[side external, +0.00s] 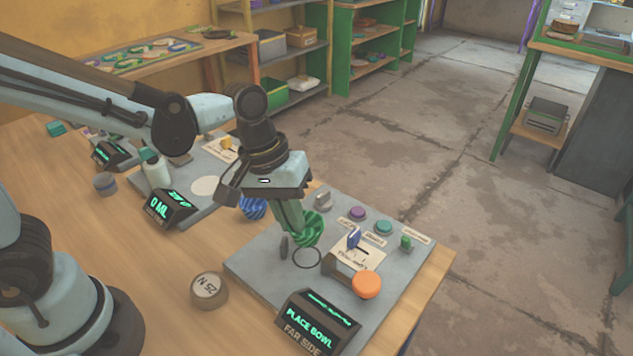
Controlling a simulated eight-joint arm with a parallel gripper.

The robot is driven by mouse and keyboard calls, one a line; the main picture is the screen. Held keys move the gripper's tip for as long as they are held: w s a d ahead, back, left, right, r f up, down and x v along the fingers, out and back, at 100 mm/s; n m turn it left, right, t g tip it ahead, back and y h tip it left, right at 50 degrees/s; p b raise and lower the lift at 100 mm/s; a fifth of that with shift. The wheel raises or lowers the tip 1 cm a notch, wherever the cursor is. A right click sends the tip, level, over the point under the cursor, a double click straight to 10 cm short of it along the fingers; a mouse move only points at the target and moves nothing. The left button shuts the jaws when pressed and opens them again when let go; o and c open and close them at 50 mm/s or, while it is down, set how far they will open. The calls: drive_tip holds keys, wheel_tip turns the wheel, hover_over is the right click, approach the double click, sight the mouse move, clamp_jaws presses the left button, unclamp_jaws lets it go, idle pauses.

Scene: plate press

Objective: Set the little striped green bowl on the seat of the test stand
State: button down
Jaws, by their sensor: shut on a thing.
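The little striped green bowl (312,229) is tipped on its side in my gripper (297,240), which is shut on it. My gripper points down over the grey test stand (255,262). A dark ring (307,258), which looks like the seat, lies on the stand's plate just below the bowl. The bowl appears to be a little above the plate, but the exact gap cannot be told. Part of the bowl is hidden by my fingers. The stand's display (309,325) reads "PLACE BOWL" and "FAR SIDE".
A blue striped bowl (254,207) is behind my gripper. A round "25 N" weight (209,289) stands left of the stand. A "0 ML" display (170,207) is farther left.

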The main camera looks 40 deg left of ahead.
sight(296, 255)
drive_tip(key=shift+f, duration=1.95)
drive_tip(key=shift+s+a, duration=0.2)
drive_tip(key=shift+a, duration=0.1)
drive_tip(key=c, duration=1.3)
unclamp_jaws()
drive_tip(key=shift+o, duration=0.6)
drive_tip(key=v, duration=1.2)
drive_tip(key=shift+w+d, duration=0.15)
drive_tip(key=shift+d, duration=0.15)
drive_tip(key=shift+r, duration=0.15)
drive_tip(key=s+a+f+m+t+y, duration=0.1)
drive_tip(key=a+m+t, duration=0.3)
drive_tip(key=a, duration=0.5)
drive_tip(key=shift+s+a+f+t+y, duration=0.2)
drive_tip(key=shift+s+f+t+y, duration=0.05)
drive_tip(key=shift+f+t+y, duration=0.6)
